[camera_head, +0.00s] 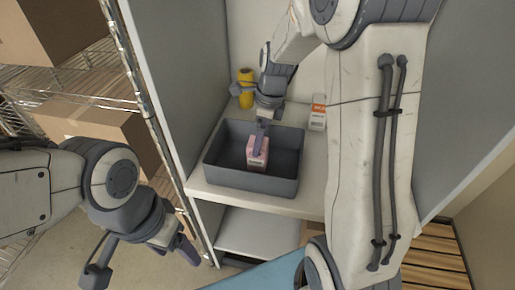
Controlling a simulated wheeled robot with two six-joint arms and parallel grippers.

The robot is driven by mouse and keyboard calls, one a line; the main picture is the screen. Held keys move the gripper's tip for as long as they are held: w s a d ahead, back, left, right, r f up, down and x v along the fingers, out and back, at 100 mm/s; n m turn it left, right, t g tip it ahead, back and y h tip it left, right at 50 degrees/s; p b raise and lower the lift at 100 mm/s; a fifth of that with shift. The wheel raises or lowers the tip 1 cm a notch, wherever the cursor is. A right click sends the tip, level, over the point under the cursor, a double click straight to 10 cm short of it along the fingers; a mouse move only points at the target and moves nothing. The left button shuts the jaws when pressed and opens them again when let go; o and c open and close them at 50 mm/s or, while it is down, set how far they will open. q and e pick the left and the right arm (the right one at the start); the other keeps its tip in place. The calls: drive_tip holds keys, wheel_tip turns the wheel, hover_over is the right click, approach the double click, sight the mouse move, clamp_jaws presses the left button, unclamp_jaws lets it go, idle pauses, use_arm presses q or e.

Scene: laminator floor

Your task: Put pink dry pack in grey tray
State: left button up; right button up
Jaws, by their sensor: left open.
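The pink dry pack (258,160) stands inside the grey tray (250,182), near its middle. The grey tray sits on a white shelf. My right gripper (260,137) reaches down into the tray from above, and one dark finger overlaps the top of the pack. The other finger is hidden, so I cannot tell whether it grips the pack. The pack's underside is hidden, so I cannot tell whether it touches the tray floor. My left gripper (141,262) is open and empty, low on the left, outside the shelf unit and well away from the tray.
A yellow bottle (246,88) stands behind the tray. A white and orange pack (318,114) stands to its right. Grey side panels (177,75) bound the shelf. A wire rack with cardboard boxes (105,128) is on the left. A lower white shelf (262,232) looks mostly clear.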

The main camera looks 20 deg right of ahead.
drive_tip(key=r, duration=0.4)
drive_tip(key=shift+s+d, duration=0.15)
drive_tip(key=shift+d, duration=0.15)
drive_tip(key=shift+a, duration=0.1)
drive_tip(key=s+a+r+n, duration=0.1)
drive_tip(key=s+a+n, duration=1.15)
drive_tip(key=n, duration=0.35)
drive_tip(key=s+a+f+n+g, duration=0.1)
drive_tip(key=s+a+n, duration=0.3)
drive_tip(key=s+n, duration=0.8)
drive_tip(key=n, duration=0.4)
drive_tip(key=shift+w+d, duration=0.1)
